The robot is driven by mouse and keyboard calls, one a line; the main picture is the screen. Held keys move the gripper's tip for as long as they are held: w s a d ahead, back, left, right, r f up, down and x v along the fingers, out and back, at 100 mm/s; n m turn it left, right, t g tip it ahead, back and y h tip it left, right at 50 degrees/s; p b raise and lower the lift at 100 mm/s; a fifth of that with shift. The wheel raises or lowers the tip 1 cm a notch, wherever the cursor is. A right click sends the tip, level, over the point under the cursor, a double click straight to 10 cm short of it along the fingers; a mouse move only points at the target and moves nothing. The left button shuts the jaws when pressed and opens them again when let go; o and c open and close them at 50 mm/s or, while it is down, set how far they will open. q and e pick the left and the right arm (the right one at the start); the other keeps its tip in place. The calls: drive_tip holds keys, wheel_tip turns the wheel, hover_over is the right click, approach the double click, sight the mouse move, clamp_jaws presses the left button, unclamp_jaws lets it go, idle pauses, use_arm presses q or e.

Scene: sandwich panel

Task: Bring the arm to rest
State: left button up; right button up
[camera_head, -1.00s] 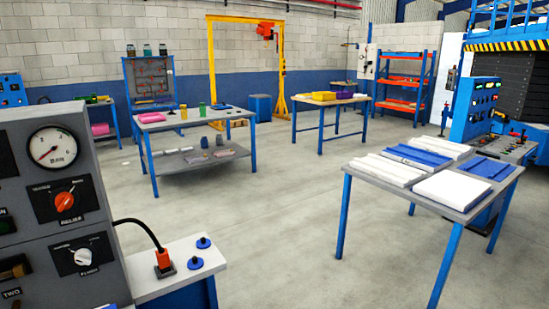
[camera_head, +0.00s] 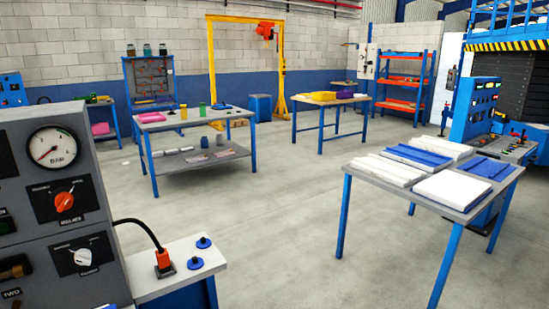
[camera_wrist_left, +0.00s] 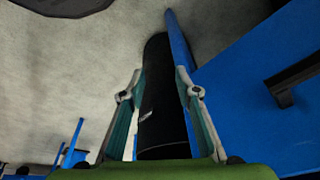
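My left gripper (camera_wrist_left: 158,72) shows only in the left wrist view. Its two fingers stand apart, and no held object can be made out between them. A dark cylinder (camera_wrist_left: 163,110) shows behind the gap between the fingers; I cannot tell what it is or whether it is touched. Neither of my arms shows in the head view. My right gripper is in no frame.
A control panel with a gauge (camera_head: 52,147) stands close at left. A table (camera_head: 467,212) with white and blue panels stands at right. A blue surface (camera_wrist_left: 255,95) is close beside the left gripper. The floor (camera_head: 270,230) between is clear.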

use_arm(q)
drive_tip(key=s+f+g, duration=0.1)
drive_tip(key=s+f, duration=0.2)
drive_tip(key=f, duration=0.6)
drive_tip(key=s+f, duration=0.3)
drive_tip(key=f, duration=0.5)
drive_tip(key=s+a+f+g, duration=0.1)
drive_tip(key=s+a+f, duration=0.2)
drive_tip(key=s+f, duration=0.8)
drive_tip(key=s, duration=0.3)
drive_tip(key=shift+s+a+f, duration=0.2)
drive_tip(key=shift+f, duration=0.15)
